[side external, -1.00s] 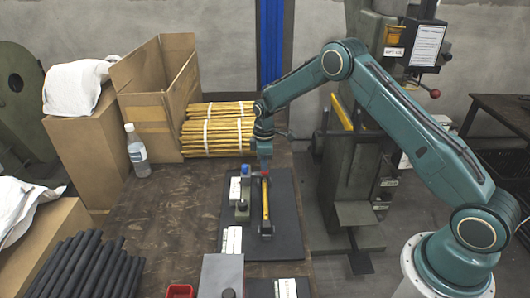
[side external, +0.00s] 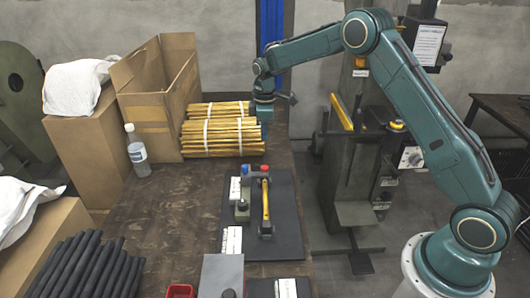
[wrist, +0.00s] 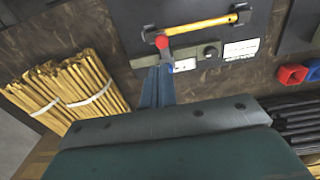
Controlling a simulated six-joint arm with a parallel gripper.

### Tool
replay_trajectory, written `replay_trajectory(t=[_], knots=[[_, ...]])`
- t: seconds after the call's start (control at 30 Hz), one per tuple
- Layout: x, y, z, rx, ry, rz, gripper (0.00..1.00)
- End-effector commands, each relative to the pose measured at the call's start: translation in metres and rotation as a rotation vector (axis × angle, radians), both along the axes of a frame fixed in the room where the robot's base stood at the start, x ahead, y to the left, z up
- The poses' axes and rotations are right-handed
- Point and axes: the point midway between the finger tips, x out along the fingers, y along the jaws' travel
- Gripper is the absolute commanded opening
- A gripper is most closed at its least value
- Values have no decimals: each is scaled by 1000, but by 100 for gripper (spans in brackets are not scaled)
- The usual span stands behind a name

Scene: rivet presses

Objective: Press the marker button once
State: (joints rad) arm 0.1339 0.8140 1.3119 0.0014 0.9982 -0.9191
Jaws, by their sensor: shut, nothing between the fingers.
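A red button (side external: 263,168) and a blue button (side external: 245,170) stand at the far end of a grey fixture (side external: 242,208) on a dark mat (side external: 284,215). I cannot read which one is the marker button. My gripper (side external: 264,118) is shut and empty, raised well above and behind the buttons, touching neither. In the wrist view its shut fingers (wrist: 157,78) lie just below the red button (wrist: 162,42) in the picture. The blue button (wrist: 168,56) is partly visible there, close to the fingertips.
Tied bundles of yellow rods (side external: 210,135) and an open cardboard box (side external: 155,100) stand at the back. A bottle (side external: 137,152) stands on the left.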

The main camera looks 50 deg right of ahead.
Motion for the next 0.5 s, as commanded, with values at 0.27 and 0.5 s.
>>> replay_trajectory(t=[0.27,0.5], knots=[[0,0,20,0,-1,0,0],[0,0,21,-1,-1,0,0]])
